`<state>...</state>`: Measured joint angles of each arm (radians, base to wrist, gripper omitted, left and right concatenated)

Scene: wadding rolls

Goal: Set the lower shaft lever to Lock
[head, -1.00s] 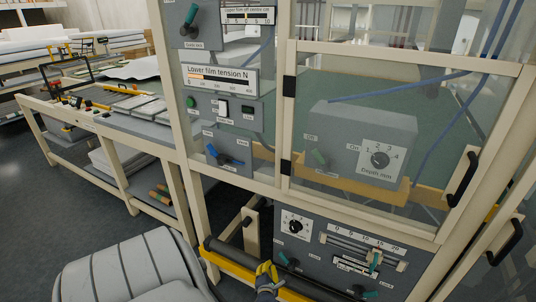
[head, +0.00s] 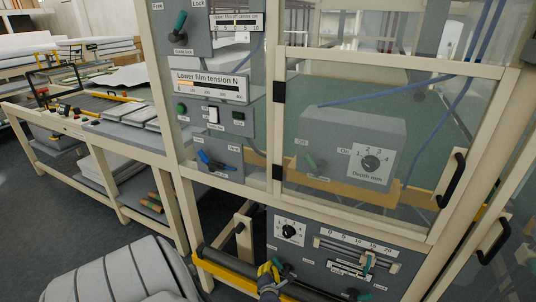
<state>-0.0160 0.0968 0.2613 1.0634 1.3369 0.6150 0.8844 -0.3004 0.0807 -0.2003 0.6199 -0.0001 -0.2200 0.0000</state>
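The lower grey panel (head: 318,243) carries two teal-handled levers. One lever (head: 284,267) is at the panel's lower left. The other lever (head: 357,294) is at the bottom edge, partly cut off. Their small labels are too blurred to read, so I cannot tell which is the lower shaft lever. My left gripper (head: 268,269), with yellow fingers, is at the panel's lower left, close beside the left lever and partly covering it. I cannot tell whether it touches the lever or how far its fingers are apart. My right gripper is not in view.
The lower panel also has a round dial (head: 289,231) and a slider (head: 367,262). Above are a clear door with a black handle (head: 451,180), a blue lever (head: 210,162) and a teal lever (head: 179,27) marked Free and Lock. A grey wadding roll (head: 120,272) lies at lower left.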

